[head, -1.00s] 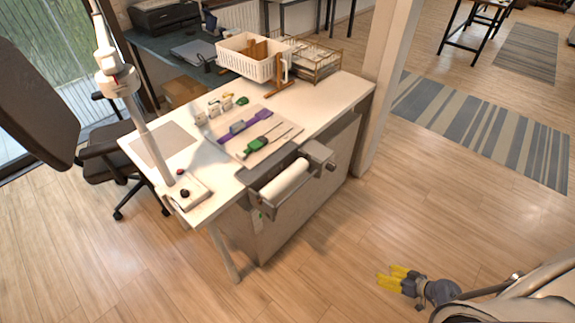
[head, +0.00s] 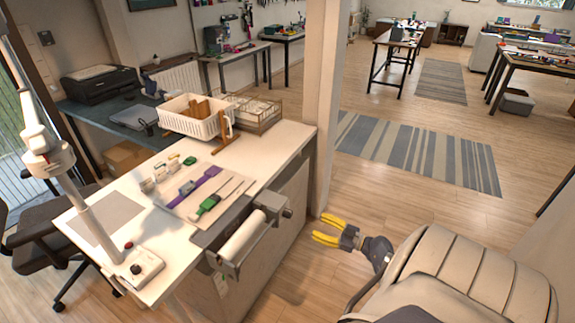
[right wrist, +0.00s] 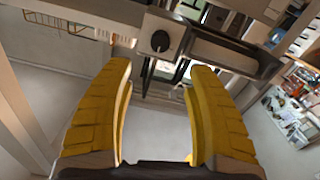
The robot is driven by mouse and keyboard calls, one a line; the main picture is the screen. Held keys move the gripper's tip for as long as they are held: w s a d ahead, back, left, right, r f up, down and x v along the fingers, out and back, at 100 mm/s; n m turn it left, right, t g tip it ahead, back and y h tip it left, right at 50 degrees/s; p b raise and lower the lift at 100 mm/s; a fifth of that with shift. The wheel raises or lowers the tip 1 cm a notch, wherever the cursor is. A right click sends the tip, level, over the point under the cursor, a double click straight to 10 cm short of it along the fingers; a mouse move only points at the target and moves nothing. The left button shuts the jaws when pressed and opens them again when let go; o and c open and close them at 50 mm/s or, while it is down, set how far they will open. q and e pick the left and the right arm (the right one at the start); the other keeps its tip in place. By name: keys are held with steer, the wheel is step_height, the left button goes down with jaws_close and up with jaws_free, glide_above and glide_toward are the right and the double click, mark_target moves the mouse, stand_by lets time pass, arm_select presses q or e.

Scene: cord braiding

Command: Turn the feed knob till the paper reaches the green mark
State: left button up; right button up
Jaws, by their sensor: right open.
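The white paper roll (head: 243,236) sits in a grey holder on the front edge of the white desk (head: 290,150). The feed knob (head: 287,212) is a small dark piece at the holder's right end. In the right wrist view the round dark knob (right wrist: 160,40) faces me on a grey plate, ahead of and between the fingertips. My right gripper (head: 318,229) has yellow fingers, is open and empty, and is apart from the knob; its fingers fill the wrist view (right wrist: 160,68). I cannot make out a green mark for certain. My left gripper is not in view.
A board (head: 168,198) with purple and green tools lies behind the holder. A white basket (head: 188,123) stands at the desk's back. A pale post (head: 318,110) rises beyond the desk's right end. The floor right of the desk is open.

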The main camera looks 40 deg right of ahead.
mark_target(291, 216)
steer(key=x, duration=1.3)
steer(key=shift+w+f, duration=0.1)
steer(key=shift+w, duration=0.05)
jaws_close()
